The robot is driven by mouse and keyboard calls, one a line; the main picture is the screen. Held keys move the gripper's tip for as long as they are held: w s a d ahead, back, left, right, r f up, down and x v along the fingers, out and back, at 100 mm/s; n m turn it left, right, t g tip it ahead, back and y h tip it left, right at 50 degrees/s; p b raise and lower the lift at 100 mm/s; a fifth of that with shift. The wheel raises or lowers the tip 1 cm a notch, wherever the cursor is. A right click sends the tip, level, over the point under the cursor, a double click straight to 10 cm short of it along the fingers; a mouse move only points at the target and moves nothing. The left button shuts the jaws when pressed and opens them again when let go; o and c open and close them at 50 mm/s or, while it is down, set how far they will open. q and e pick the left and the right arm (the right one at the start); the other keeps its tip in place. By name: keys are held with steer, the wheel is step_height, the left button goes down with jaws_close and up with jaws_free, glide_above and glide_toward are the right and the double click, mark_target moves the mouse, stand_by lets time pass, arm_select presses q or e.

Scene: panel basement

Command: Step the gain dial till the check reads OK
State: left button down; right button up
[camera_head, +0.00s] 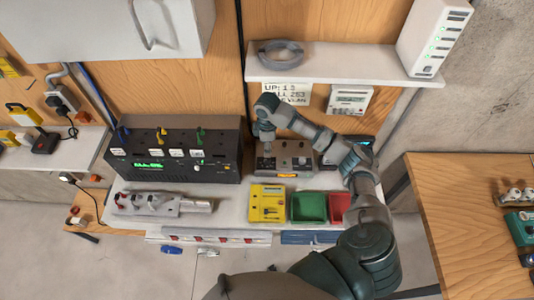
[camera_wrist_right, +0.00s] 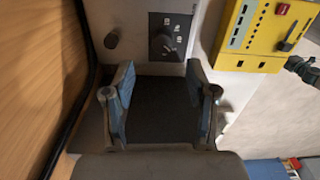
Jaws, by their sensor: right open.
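A grey control box (camera_head: 285,158) with small knobs and an orange lit label stands on the white bench (camera_head: 232,212). My right gripper (camera_head: 267,137) hangs over its left part, pointing down. In the right wrist view my right gripper (camera_wrist_right: 160,72) is open, its blue-padded fingers apart with nothing held between them. A dark round dial (camera_wrist_right: 165,43) on a black plate with small marks lies just beyond the fingertips, apart from them. The marks and any check reading are too small to read. My left gripper is not in view.
A black rack (camera_head: 175,152) with a green display stands left of the box. A yellow device (camera_head: 268,203), green bin (camera_head: 308,207) and red bin (camera_head: 338,206) stand in front. A grey tool (camera_head: 160,203) lies on the bench. A shelf (camera_head: 345,66) hangs above.

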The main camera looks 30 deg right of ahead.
step_height(320, 180, up, 4)
steer(key=shift+r, duration=0.15)
stand_by(0.6)
